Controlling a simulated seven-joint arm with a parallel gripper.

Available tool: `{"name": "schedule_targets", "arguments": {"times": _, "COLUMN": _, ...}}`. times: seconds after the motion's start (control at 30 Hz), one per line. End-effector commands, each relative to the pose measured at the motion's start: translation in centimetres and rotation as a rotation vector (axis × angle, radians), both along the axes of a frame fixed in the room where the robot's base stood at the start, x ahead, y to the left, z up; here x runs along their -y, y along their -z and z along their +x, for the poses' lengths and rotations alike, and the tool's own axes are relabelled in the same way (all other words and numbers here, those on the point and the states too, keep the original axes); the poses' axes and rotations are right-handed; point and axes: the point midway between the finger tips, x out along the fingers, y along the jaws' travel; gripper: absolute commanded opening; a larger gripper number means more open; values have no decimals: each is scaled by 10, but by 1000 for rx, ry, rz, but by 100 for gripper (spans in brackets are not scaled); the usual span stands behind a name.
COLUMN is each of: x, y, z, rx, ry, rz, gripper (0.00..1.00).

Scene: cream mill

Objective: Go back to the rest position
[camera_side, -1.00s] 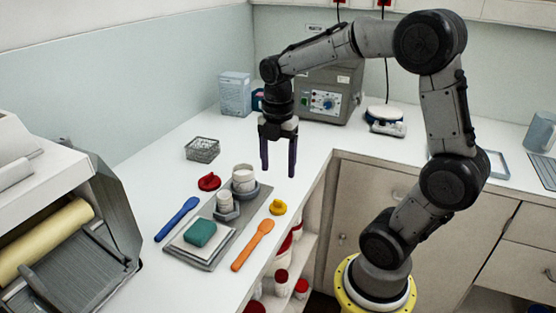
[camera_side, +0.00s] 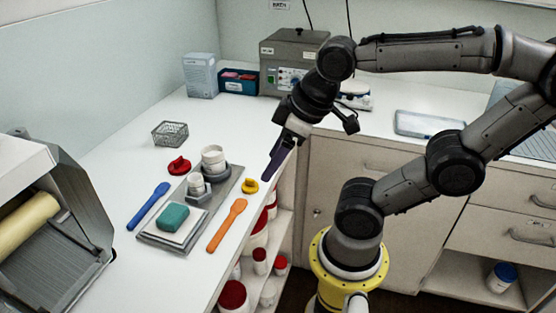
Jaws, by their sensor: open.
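My gripper (camera_side: 272,172) is open and empty. It hangs tilted down and to the left, near the counter's front edge, to the right of the grey tray (camera_side: 188,243). The tray holds a larger white jar (camera_side: 213,158), a smaller white jar (camera_side: 196,184) and a teal block (camera_side: 173,216) on a white pad. A blue spatula (camera_side: 148,206) lies left of the tray and an orange spatula (camera_side: 227,224) lies right of it. A red lid (camera_side: 179,166) and a yellow lid (camera_side: 250,186) lie on the counter near the tray.
A wire basket (camera_side: 170,134) stands behind the tray. A roller mill (camera_side: 50,220) fills the left. A grey machine (camera_side: 290,62), a blue bin (camera_side: 238,80) and a scale (camera_side: 354,94) stand at the back. Shelves with jars (camera_side: 233,296) are below the counter edge.

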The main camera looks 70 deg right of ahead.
Motion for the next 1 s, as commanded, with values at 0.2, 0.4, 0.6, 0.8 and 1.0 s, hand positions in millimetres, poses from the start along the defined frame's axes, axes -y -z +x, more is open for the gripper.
{"name": "schedule_targets", "arguments": {"times": 0.2, "x": -5, "y": 3, "z": -9, "rx": 38, "ry": 108, "rz": 69, "gripper": 71}}
{"name": "schedule_targets", "arguments": {"times": 0.4, "x": -5, "y": 3, "z": -9, "rx": 38, "ry": 113, "rz": 72, "gripper": 71}}
{"name": "schedule_targets", "arguments": {"times": 0.6, "x": -5, "y": 3, "z": -9, "rx": 38, "ry": 112, "rz": 71, "gripper": 71}}
{"name": "schedule_targets", "arguments": {"times": 0.8, "x": -5, "y": 3, "z": -9, "rx": 37, "ry": 111, "rz": 71, "gripper": 71}}
{"name": "schedule_targets", "arguments": {"times": 1.0, "x": -5, "y": 3, "z": -8, "rx": 37, "ry": 111, "rz": 70, "gripper": 71}}
